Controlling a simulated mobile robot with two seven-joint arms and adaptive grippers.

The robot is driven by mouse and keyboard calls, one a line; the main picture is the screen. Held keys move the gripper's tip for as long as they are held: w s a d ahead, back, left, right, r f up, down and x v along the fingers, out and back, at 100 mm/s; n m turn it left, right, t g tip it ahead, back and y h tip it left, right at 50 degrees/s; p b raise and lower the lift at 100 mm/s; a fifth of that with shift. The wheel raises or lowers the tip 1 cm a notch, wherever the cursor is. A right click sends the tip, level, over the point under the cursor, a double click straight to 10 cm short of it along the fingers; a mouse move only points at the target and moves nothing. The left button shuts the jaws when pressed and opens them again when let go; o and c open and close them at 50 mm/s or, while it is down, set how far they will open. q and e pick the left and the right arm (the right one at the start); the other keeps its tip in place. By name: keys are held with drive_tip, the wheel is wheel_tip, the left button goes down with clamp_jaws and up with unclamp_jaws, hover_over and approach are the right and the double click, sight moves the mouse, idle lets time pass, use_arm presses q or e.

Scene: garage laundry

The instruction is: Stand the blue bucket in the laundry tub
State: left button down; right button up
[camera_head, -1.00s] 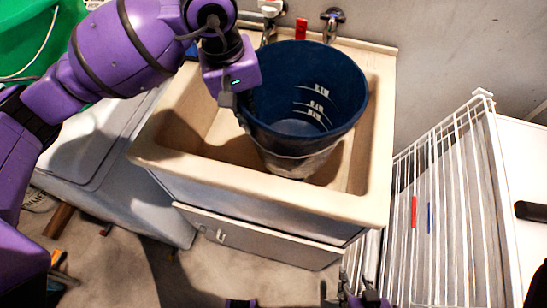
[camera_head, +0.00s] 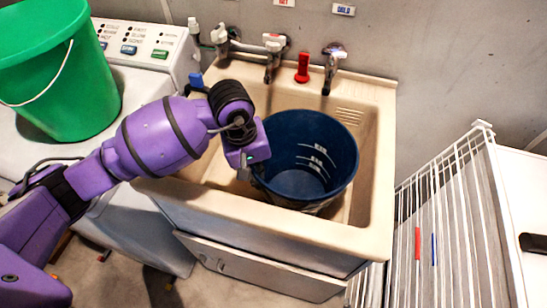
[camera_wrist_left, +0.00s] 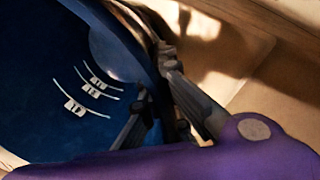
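The blue bucket (camera_head: 325,150) is inside the beige laundry tub (camera_head: 330,235), mouth up and roughly upright. White marks show on its inner wall. I cannot tell whether its base rests on the tub floor. My left gripper (camera_head: 246,172) is at the bucket's left rim. In the left wrist view, its fingers (camera_wrist_left: 165,112) straddle the bucket wall (camera_wrist_left: 45,60), one inside and one outside, and look closed on it. My right gripper is out of view.
Taps (camera_head: 272,45) and a red fitting (camera_head: 302,68) stand along the tub's back edge. A green bucket (camera_head: 60,75) sits on the white washing machine (camera_head: 135,75) at left. A white wire rack (camera_head: 450,220) stands at right.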

use_arm(q)
drive_tip(key=c, duration=2.5)
unclamp_jaws()
drive_tip(key=shift+f, duration=0.25)
drive_tip(key=o, duration=0.5)
drive_tip(key=shift+r, duration=0.1)
drive_tip(key=shift+a+r, duration=0.1)
drive_tip(key=shift+r, duration=0.45)
drive_tip(key=r, duration=0.3)
drive_tip(key=a+r, duration=0.1)
drive_tip(key=r, duration=0.7)
drive_tip(key=shift+s+a, duration=0.2)
drive_tip(key=shift+s, duration=0.1)
